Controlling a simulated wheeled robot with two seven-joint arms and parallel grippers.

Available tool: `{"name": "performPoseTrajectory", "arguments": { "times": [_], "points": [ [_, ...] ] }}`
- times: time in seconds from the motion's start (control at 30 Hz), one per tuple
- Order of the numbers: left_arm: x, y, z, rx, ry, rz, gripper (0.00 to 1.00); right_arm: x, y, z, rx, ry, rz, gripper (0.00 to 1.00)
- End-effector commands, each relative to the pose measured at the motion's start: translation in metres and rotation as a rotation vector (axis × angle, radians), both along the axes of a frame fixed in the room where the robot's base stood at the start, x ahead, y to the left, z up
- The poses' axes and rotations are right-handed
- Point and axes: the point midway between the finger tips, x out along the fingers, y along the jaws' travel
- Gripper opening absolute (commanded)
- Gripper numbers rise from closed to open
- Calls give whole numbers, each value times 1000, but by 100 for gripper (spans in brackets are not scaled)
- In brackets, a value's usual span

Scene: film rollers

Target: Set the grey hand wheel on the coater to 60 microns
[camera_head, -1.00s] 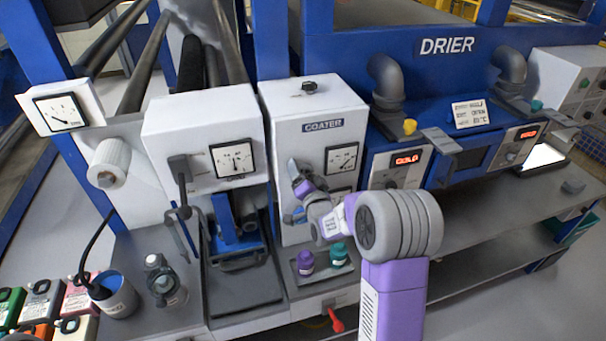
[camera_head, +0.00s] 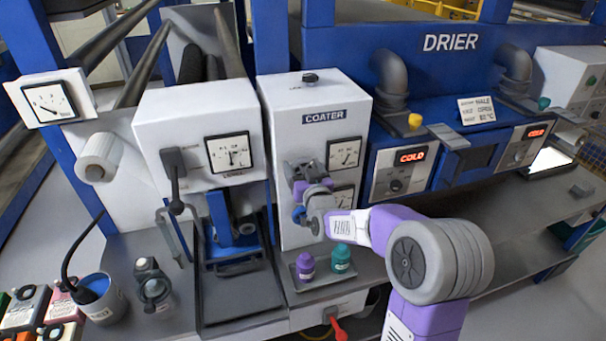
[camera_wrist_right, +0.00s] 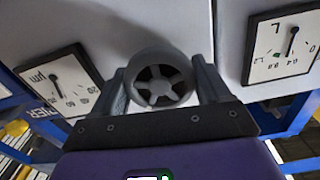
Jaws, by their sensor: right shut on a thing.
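The white coater (camera_head: 312,95) stands in the middle of the head view. My right gripper (camera_head: 297,180) is at its front face, to the left of the coater's two square dials. In the right wrist view, the grey hand wheel (camera_wrist_right: 160,86), with its spokes and hub, sits between the two fingers of the right gripper (camera_wrist_right: 160,82), which is shut on it. A dial marked µm (camera_wrist_right: 60,84) shows at the left of that view, upside down; its exact reading is too small to tell. My left gripper is out of view.
The upper coater dial (camera_head: 344,153) is clear in the head view; my wrist partly covers the lower one (camera_head: 342,194). A purple knobbed jar (camera_head: 305,266) and a teal one (camera_head: 341,259) stand below the gripper. The blue drier (camera_head: 440,105) is at the right.

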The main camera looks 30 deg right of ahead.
Motion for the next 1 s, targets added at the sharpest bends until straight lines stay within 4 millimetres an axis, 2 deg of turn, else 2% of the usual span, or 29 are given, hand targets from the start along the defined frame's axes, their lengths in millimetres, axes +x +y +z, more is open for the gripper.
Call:
{"name": "performPoseTrajectory", "arguments": {
  "times": [0.33,0.87,0.9,1.0],
  "points": [
    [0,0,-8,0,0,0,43,0,0,1,-130,27,0,45],
    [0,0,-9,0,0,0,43,0,0,2,-151,31,0,45],
    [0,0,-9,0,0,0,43,0,0,2,-151,31,0,82],
    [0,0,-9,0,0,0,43,0,0,2,-151,32,0,97]
  ]
}}
